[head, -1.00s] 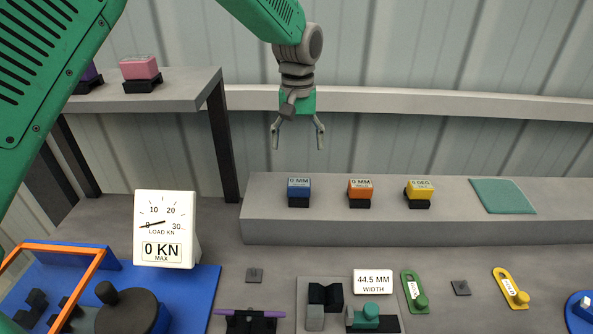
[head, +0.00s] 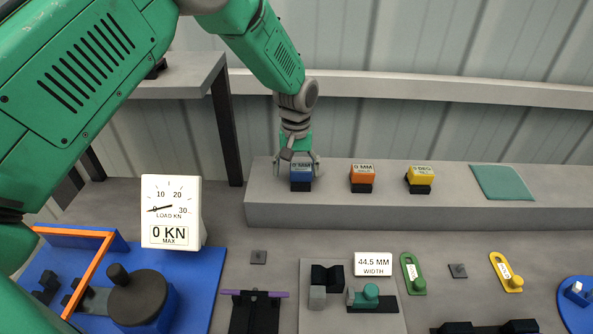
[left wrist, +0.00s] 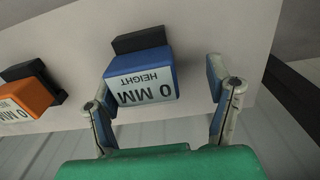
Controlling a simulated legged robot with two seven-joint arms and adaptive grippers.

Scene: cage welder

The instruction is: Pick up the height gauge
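The height gauge is a blue block on a black base (head: 301,172), at the left of the row on the grey raised shelf. In the left wrist view the height gauge (left wrist: 142,80) shows a white label reading "0 MM HEIGHT", upside down. My left gripper (head: 301,168) is over the block from above, its fingers one on each side. In the left wrist view my left gripper (left wrist: 163,78) is open, with a clear gap between the right finger and the block. The left finger is close to the block; contact is unclear. My right gripper is not in view.
An orange block (head: 363,177) and a yellow block (head: 420,177) stand to the right on the shelf (head: 400,212), then a green mat (head: 503,182). A load dial (head: 171,212) stands front left. A 44.5 MM width display (head: 373,265) sits on the bench.

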